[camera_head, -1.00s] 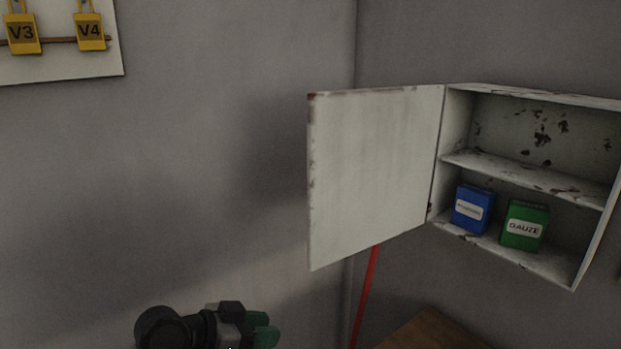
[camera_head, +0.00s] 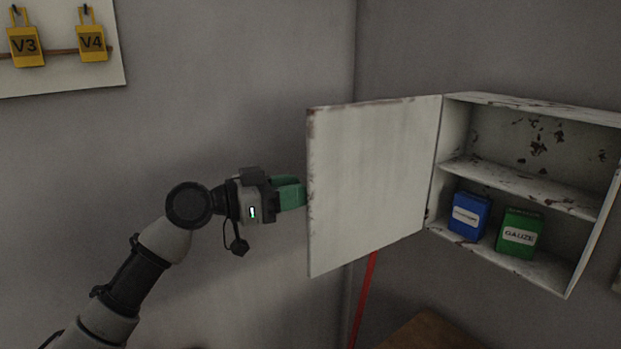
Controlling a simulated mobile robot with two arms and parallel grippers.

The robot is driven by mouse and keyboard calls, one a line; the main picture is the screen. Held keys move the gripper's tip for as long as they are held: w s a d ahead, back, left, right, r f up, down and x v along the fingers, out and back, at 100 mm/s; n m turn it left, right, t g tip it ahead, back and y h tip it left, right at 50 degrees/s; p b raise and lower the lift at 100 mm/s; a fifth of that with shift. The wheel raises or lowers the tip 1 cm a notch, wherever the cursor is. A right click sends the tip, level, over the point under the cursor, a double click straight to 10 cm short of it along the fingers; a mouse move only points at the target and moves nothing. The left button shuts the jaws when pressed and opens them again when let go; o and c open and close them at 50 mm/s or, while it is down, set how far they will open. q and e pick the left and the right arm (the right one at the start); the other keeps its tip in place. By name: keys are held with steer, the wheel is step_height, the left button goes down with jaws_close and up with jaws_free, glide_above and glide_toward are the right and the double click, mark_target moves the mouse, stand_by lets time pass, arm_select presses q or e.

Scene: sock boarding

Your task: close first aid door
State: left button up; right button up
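The first aid door (camera_head: 372,183) is a white, worn panel that stands wide open to the left of its cabinet (camera_head: 525,175). The cabinet is white with chipped paint, on the right side of the view. My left gripper (camera_head: 294,193) has green fingers and is at the door's free left edge, at about mid-height. Its fingertips are close to that edge and may be partly behind it; I cannot tell if they touch. The gap between its fingers is not clear. My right gripper is not in view.
A blue box (camera_head: 469,215) and a green gauze box (camera_head: 519,233) stand on the cabinet's lower shelf; the upper shelf is empty. A red pole (camera_head: 364,300) and a brown wooden surface (camera_head: 428,334) are below. Yellow tags V3 (camera_head: 25,46) and V4 (camera_head: 91,42) hang upper left.

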arm_select(q)
steer(key=shift+p+x, duration=0.45)
steer(key=shift+x, duration=1.3)
jaws_close()
